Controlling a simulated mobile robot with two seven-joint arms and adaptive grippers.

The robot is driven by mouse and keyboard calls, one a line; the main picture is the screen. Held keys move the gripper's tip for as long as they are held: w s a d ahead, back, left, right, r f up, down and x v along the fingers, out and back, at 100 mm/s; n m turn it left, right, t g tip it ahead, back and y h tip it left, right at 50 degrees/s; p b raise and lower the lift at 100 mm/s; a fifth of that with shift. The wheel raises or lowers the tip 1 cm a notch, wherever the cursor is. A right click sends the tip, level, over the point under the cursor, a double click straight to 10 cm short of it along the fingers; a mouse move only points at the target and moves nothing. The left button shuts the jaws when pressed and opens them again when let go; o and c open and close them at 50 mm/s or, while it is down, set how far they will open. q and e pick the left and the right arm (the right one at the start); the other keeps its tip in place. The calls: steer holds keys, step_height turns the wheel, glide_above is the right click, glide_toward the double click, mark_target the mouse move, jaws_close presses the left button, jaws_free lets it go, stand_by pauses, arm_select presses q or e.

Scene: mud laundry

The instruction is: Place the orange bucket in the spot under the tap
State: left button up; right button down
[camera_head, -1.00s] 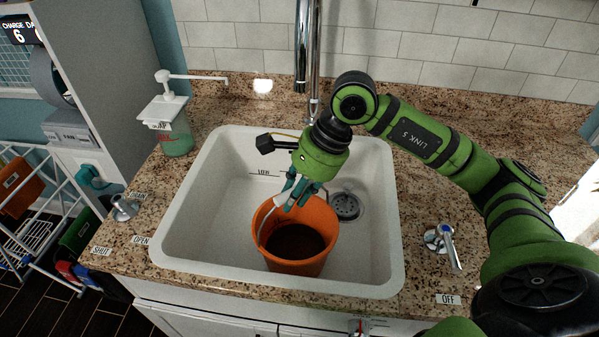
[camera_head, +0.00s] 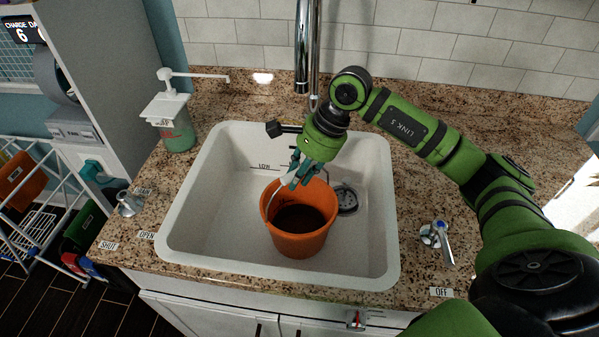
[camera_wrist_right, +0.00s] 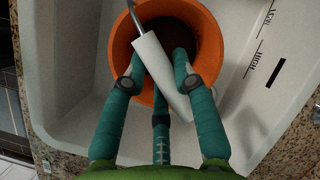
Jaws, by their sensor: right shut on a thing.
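The orange bucket (camera_head: 300,238) is upright inside the white sink, with dark brown contents in its bottom. Its rim also shows in the right wrist view (camera_wrist_right: 122,50). The chrome tap (camera_head: 303,60) rises at the back of the sink, with its spout above and behind the bucket. My right gripper (camera_head: 297,180) is over the bucket's back rim, shut on the bucket's handle with its white grip (camera_wrist_right: 160,75). Teal fingers stand around the grip in the right wrist view. My left gripper is out of view.
The white sink (camera_head: 200,225) has a drain (camera_head: 347,200) right of the bucket. A soap dispenser (camera_head: 173,125) stands on the left counter. A tap lever (camera_head: 440,240) is on the right counter. A wire rack (camera_head: 40,215) stands at the far left.

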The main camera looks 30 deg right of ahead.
steer(key=c, duration=1)
jaws_free()
steer(key=shift+r+p, duration=0.2)
steer(key=shift+p, duration=0.15)
steer(key=shift+d+r, duration=0.2)
steer(key=shift+r, duration=0.05)
steer(key=b+v, duration=0.2)
steer(key=v, duration=0.9)
steer(key=shift+r, duration=0.15)
